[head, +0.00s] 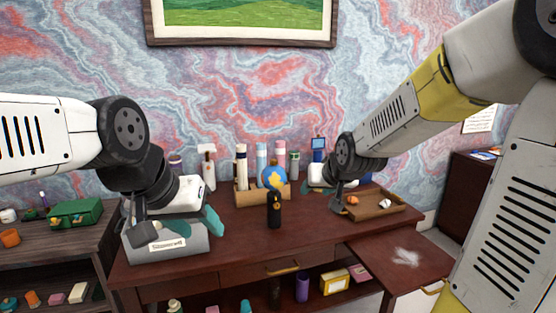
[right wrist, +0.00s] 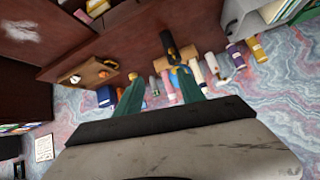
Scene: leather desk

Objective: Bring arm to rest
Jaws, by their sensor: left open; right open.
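My left gripper (head: 172,222) is at the left of the desk in the head view, its teal fingers spread apart just above or in front of the grey labelled box (head: 168,245). Nothing shows between its fingers. My right gripper (head: 318,190) reaches over the back right of the desk, near the wooden tray. In the right wrist view its two teal fingers (right wrist: 160,92) are spread apart with nothing held between them. In the head view, my right arm partly hides its fingers.
A black bottle (head: 275,212) stands mid-desk, before a wooden rack (head: 245,196) of bottles and a blue ball with a yellow star (head: 273,177). A wooden tray (head: 385,209) holds small items. A side panel (head: 385,268) bears a white patch. The desk's front middle is clear.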

